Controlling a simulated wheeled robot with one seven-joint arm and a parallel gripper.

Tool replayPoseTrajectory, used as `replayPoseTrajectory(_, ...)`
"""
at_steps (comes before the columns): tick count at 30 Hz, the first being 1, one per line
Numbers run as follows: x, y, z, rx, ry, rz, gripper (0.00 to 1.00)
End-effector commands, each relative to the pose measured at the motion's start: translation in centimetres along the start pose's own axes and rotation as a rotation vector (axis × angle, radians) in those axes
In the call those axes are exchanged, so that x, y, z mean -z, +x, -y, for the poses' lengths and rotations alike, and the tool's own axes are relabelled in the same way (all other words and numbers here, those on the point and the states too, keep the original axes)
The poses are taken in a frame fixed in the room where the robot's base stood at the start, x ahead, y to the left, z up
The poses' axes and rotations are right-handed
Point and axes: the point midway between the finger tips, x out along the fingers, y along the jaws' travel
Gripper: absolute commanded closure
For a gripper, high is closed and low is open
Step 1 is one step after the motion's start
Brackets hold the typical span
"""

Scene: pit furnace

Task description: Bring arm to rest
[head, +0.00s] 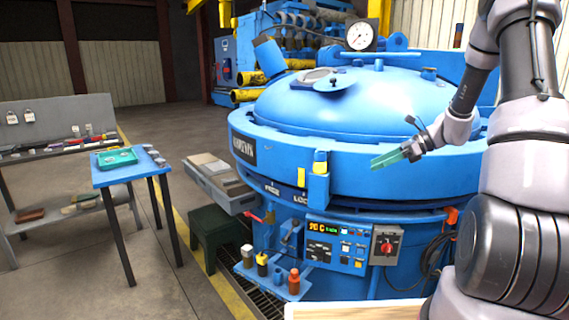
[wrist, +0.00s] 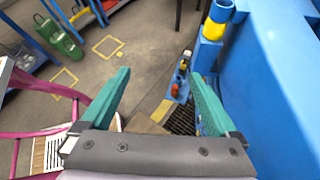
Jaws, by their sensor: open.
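My gripper (head: 397,156) is at the end of my arm, in front of the blue furnace lid (head: 340,100) in the head view. Its teal fingers point left. In the wrist view my gripper (wrist: 160,100) has its two teal fingers spread wide, with nothing between them but the floor and a small shelf of bottles far below. The blue furnace rim (wrist: 275,80) fills the right side of the wrist view. I cannot tell how far the gripper is from the rim.
A control panel (head: 335,245) sits on the furnace front, beside a small shelf of bottles (head: 270,277). A blue table (head: 125,172) with a teal tray stands at left, near a grey workbench (head: 60,150). A dark green stool (head: 216,228) stands by the furnace.

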Motion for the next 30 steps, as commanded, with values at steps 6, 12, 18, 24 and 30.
replayPoseTrajectory(6, -5.8, -2.0, -6.4, -0.032, -0.361, -0.206, 0.05)
replayPoseTrajectory(12, -9.3, -4.0, -12.3, -0.053, -0.686, -0.382, 0.05)
replayPoseTrajectory(18, -11.6, -6.4, -17.9, -0.060, -1.010, -0.553, 0.05)
replayPoseTrajectory(24, -12.8, -8.9, -23.1, -0.053, -1.326, -0.718, 0.05)
replayPoseTrajectory(30, -13.1, -11.2, -27.2, -0.032, -1.599, -0.865, 0.05)
